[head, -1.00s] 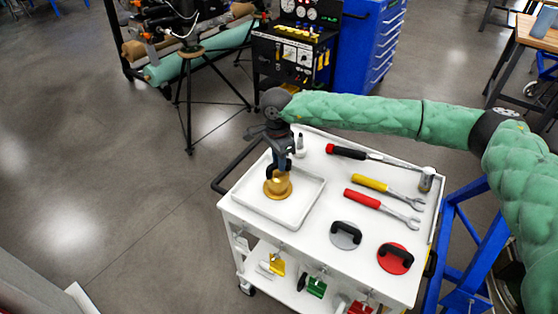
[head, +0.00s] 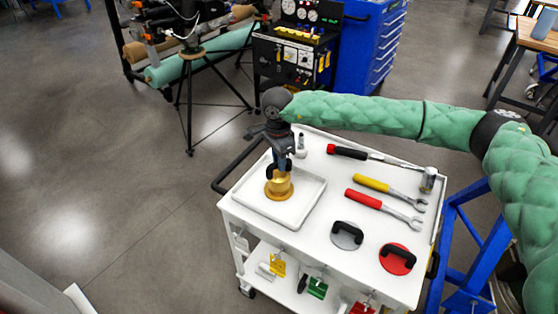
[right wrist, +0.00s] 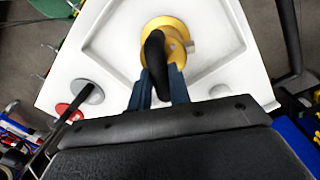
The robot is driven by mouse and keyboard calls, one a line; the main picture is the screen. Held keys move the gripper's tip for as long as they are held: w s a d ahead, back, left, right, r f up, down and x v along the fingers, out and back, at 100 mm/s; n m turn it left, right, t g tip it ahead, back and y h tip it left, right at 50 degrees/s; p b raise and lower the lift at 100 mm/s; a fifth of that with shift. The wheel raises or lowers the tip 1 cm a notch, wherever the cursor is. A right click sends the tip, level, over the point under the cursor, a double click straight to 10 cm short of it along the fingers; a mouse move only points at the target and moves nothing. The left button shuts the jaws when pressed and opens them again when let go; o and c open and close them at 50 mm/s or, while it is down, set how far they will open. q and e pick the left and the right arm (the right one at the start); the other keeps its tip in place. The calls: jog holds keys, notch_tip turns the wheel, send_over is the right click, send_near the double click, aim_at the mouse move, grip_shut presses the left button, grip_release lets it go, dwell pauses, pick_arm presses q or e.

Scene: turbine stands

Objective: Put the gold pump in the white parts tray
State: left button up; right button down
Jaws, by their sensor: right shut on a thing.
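The gold pump (head: 279,187) is upright in the white parts tray (head: 307,208), at the left end of the cart top. My right gripper (head: 279,170) points down from above and is shut on the pump's dark upper part. In the right wrist view the gold pump (right wrist: 170,38) shows with its black handle between the blue fingers (right wrist: 158,88), and the tray (right wrist: 215,65) lies around it. I cannot tell whether the pump's base touches the tray floor. My left gripper is not in view.
A small bottle (head: 301,147) stands behind the tray.

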jog(key=shift+s+d+f, duration=0.1)
jog(key=shift+s+f, duration=0.1)
jog(key=shift+f, duration=0.25)
jog(key=shift+s+d+f, duration=0.1)
jog(key=shift+s+f, duration=0.05)
jog(key=shift+f, duration=0.25)
jog(key=c, duration=1.7)
grip_release()
jog(key=o, duration=0.5)
jog(key=shift+w, duration=0.3)
jog(key=shift+o, duration=0.7)
jog(key=shift+s+a+r, duration=0.1)
jog(key=shift+r, duration=0.15)
jog(key=shift+w+r, duration=0.1)
jog(key=shift+w, duration=0.1)
jog(key=shift+w+a+r+b, duration=0.1)
jog(key=shift+r+b, duration=0.2)
jog(key=shift+r, duration=3.15)
